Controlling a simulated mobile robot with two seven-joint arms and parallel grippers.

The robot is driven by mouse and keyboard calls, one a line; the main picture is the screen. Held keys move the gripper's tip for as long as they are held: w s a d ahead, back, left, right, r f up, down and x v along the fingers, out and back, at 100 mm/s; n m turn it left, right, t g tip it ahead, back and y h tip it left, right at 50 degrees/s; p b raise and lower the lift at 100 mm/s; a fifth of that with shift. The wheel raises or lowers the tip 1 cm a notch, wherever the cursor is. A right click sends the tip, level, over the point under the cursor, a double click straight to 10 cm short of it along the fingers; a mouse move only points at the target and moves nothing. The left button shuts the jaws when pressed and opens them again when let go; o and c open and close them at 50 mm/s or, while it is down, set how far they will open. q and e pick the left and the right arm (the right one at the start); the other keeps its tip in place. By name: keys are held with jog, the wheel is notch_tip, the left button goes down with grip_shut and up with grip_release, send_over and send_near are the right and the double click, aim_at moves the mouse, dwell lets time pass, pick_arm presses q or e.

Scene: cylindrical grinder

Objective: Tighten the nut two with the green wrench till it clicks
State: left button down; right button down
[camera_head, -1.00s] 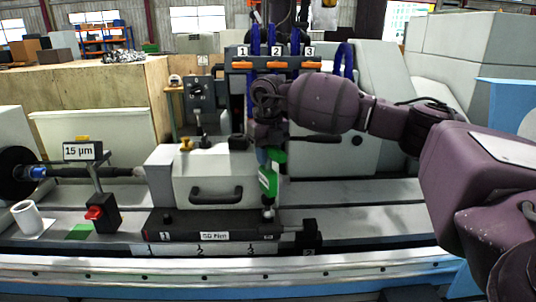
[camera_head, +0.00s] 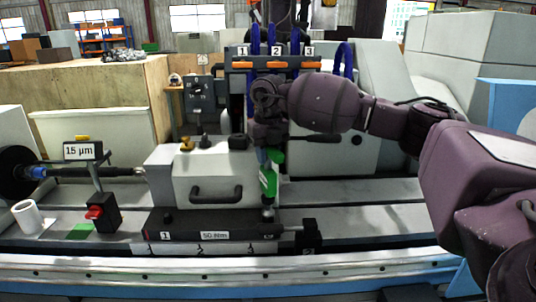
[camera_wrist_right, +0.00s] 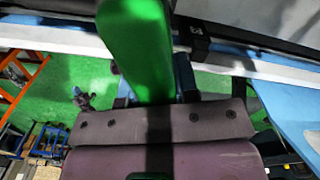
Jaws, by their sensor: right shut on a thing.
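The green wrench (camera_head: 268,180) hangs nearly upright from my right gripper (camera_head: 266,148), which is shut on its upper part. The wrench's lower end reaches the right end of the dark bar on the machine bed, by a small round fitting (camera_head: 268,213); whether it is seated on a nut is too small to tell. The dark bar (camera_head: 185,225) carries a 50 Nm label, and the strip below shows numbers 1, 2 and 3. In the right wrist view, the green wrench (camera_wrist_right: 137,45) extends away from my gripper. Nut two itself cannot be picked out. My left gripper is out of view.
A grey block with a black handle (camera_head: 216,190) stands left of the wrench. A black stand with a red knob (camera_head: 100,212) and a white cup (camera_head: 27,216) are at left. Blue hoses (camera_head: 254,60) rise behind.

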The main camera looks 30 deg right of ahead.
jog(key=shift+r+p, duration=0.3)
jog(key=shift+p, duration=0.1)
jog(key=shift+r+p, duration=1.1)
jog(key=shift+r, duration=1.05)
